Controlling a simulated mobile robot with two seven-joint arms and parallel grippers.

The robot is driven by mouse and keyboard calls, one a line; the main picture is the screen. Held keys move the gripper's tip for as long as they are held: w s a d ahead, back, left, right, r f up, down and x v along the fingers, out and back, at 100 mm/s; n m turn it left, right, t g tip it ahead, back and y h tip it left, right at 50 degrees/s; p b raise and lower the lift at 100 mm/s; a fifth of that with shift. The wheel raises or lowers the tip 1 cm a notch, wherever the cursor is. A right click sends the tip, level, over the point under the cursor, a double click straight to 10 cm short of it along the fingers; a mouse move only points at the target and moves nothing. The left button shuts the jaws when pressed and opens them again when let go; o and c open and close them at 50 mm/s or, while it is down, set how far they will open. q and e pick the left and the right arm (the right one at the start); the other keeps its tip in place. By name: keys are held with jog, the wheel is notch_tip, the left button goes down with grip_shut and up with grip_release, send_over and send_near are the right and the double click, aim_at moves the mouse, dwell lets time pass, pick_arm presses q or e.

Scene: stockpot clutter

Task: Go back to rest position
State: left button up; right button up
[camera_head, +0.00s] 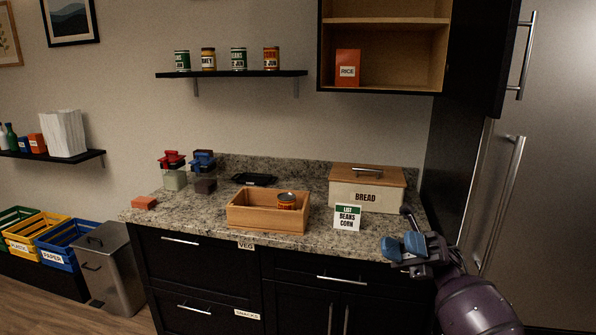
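My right gripper (405,246) shows at the lower right, with blue fingertips close together at the counter's front edge. I cannot make out whether there is a gap between the fingers, and no held object shows. My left gripper is not in view. A wooden box (250,219) stands on the granite counter (180,212), with a can (287,201) inside its right part. A list card (347,217) reading BEANS and CORN stands right of the box.
A bread box (366,187) stands behind the card. Several cans sit on the black wall shelf (235,73). The upper cabinet (385,60) is open with a rice box (347,68) inside. A fridge (545,170) is on the right. A steel bin (112,270) stands left.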

jog(key=w+d+r+m+t+h, duration=0.15)
jog(key=w+m+t, duration=0.35)
jog(key=m+t, duration=0.55)
jog(key=w+d+m+t+h, duration=0.1)
jog(key=w+m+t+h, duration=0.1)
jog(key=w+m+t, duration=0.65)
jog(key=w+d+m+t+h, duration=0.2)
jog(key=w+m+t, duration=0.1)
jog(key=m+t, duration=1)
jog(key=w+d+f+m+g+h, duration=0.1)
jog(key=w+d+f+m+h, duration=0.2)
jog(key=f+m+h, duration=0.4)
jog(key=w+d+f+m+g+h, duration=0.1)
jog(key=w+d+f+m+h, duration=0.25)
jog(key=m+h, duration=0.4)
jog(key=s+f+m+g, duration=0.1)
jog(key=s+f+g, duration=0.2)
jog(key=s+f, duration=1.7)
jog(key=s+f+m+g+h, duration=0.1)
jog(key=s+f, duration=0.3)
jog(key=s, duration=0.9)
jog(key=s+a+f+m+g, duration=0.1)
jog(key=s+f, duration=0.4)
jog(key=s, duration=0.8)
jog(key=shift+m+g+h, duration=0.4)
jog(key=shift+m+g, duration=0.05)
jog(key=shift+g, duration=0.25)
